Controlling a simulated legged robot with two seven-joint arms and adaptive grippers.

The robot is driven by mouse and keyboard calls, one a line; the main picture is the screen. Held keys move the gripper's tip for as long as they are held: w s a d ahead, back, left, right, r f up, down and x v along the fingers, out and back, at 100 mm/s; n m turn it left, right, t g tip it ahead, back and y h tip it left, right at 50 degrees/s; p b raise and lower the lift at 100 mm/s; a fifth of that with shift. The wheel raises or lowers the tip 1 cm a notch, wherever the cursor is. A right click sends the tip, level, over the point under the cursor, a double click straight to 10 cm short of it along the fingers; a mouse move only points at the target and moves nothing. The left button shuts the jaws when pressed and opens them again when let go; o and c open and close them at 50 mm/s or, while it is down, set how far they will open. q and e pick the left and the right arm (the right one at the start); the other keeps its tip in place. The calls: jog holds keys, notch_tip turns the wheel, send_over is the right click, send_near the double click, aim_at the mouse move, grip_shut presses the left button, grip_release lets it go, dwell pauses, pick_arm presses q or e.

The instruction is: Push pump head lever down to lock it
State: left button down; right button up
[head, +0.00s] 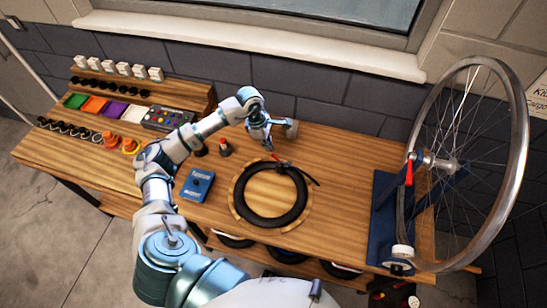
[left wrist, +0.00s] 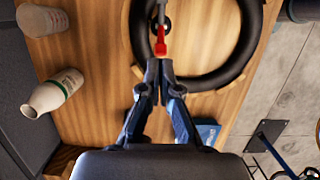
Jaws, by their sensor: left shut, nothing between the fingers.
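The red pump head lever (head: 274,157) is at the far edge of a black ring-shaped tyre or tube (head: 240,208), which lies on a round wooden board (head: 308,214). In the left wrist view the red lever (left wrist: 160,42) stands just beyond my fingertips, beside a grey pump head part (left wrist: 160,14). My left gripper (head: 268,148) is shut and empty, just above and behind the lever. Its fingers meet in the left wrist view (left wrist: 159,66). I cannot tell whether the tips touch the lever. My right gripper is not in view.
A wheel (head: 520,150) stands in a blue truing stand (head: 382,225) at right. A blue box (head: 196,184) lies left of the board.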

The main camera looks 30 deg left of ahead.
aim_at(272, 154)
pick_arm(q)
jog(key=b+x, duration=0.1)
jog(key=x, duration=0.2)
jog(key=shift+a+f, duration=0.1)
